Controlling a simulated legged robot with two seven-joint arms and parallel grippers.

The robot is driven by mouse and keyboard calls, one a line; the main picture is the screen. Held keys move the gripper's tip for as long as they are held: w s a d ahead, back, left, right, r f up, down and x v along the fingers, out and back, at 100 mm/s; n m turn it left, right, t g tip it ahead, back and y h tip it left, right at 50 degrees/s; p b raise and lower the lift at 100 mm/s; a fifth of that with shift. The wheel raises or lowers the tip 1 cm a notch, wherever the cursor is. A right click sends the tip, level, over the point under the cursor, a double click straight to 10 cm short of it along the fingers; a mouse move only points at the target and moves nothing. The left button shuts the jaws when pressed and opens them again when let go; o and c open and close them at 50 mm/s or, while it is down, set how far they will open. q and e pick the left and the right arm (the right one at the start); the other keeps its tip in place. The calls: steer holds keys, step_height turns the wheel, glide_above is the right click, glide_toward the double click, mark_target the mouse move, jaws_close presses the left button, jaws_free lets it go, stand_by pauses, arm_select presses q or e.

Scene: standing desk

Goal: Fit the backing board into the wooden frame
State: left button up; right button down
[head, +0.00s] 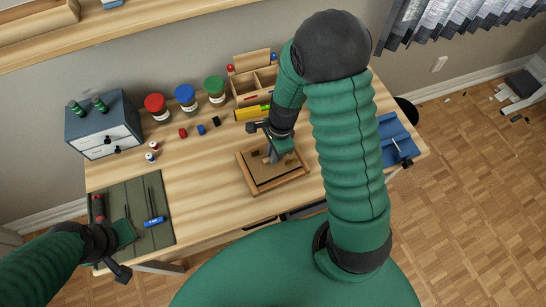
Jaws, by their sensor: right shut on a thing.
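The wooden frame (290,182) lies on the desk, slightly right of the middle, near the front edge. The brown backing board (270,176) shows inside the frame's outline; whether it sits flush or slightly tilted is too small to tell. My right gripper (271,155) points down over the board's far part and is shut on the backing board. The hand and forearm hide part of the frame's far right side. My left gripper (126,250) is over the front of the green mat, away from the frame; its fingertips are not clear.
A small drawer cabinet (104,128), jars with red, blue (186,96) and green lids, and a wooden organizer (256,84) stand at the back. A blue tray (393,140) is at right. Desk left of the frame is clear.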

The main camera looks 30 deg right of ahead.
step_height(320, 180, down, 3)
steer(key=shift+a+r, duration=0.15)
steer(key=c, duration=1.5)
jaws_free()
steer(key=shift+d, duration=0.3)
steer(key=shift+o, duration=0.2)
steer(key=shift+a, duration=0.1)
steer(key=shift+r, duration=0.15)
step_height(320, 180, up, 11)
steer(key=d+p, duration=0.2)
step_height(320, 180, up, 4)
steer(key=n+t+h, duration=0.2)
steer(key=n, duration=1.8)
glide_above(272, 167)
steer(key=s+a, duration=0.2)
steer(key=a, duration=0.1)
steer(key=shift+r, duration=0.15)
